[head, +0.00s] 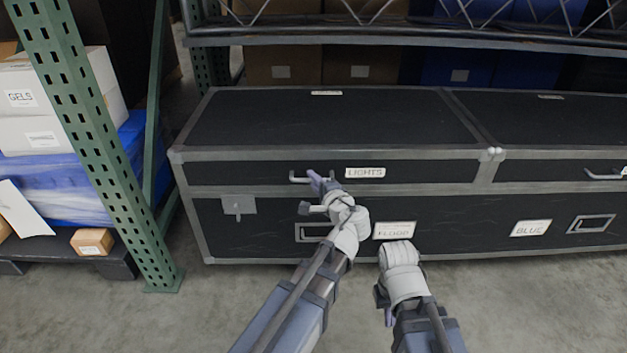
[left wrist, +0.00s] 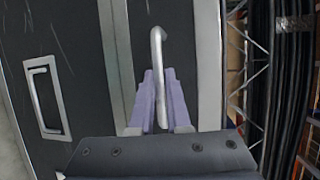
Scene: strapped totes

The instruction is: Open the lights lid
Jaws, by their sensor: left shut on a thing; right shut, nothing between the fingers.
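The lights lid (head: 330,120) is the black left-hand lid of a long flight case, with a "LIGHTS" label (head: 365,173) on its front edge. It lies flat and closed. Its metal handle (head: 297,180) is left of the label. My left gripper (head: 317,182) is at this handle; in the left wrist view the purple fingers (left wrist: 158,100) are shut on the handle bar (left wrist: 158,60). My right gripper (head: 388,316) is low in front of the case, shut and empty, mostly hidden by its own wrist.
A second lid (head: 550,120) with its own handle (head: 604,176) adjoins on the right. The case front has "FLOOD" (head: 394,231) and "BLUE" (head: 530,228) labels. A green rack post (head: 85,130) stands at left, and a shelf beam (head: 400,40) runs above the case's back.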

